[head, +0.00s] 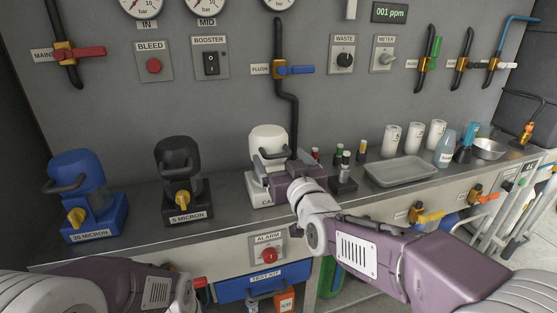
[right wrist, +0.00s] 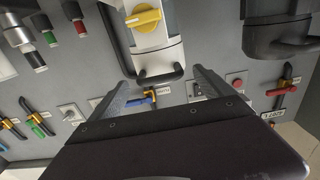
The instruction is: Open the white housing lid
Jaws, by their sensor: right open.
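The white housing (head: 268,138) stands on the bench, left of the black pipe, its rounded white lid down. My right gripper (head: 290,160) is in front of it and hides its lower right part and most of its label. In the right wrist view, the white housing (right wrist: 155,38) shows upside down with a yellow knob (right wrist: 143,19) and a black bar handle (right wrist: 160,77). The open jaws point towards this handle, one finger on each side of it; I cannot tell whether they touch it. My left gripper is not in view; only my left arm shows.
A black housing (head: 180,165) and a blue housing (head: 78,180) stand to the left on the bench. A grey tray (head: 400,171), white cups (head: 391,140) and small capped vials (head: 338,155) are to the right. The black pipe (head: 293,120) runs down close behind my right gripper.

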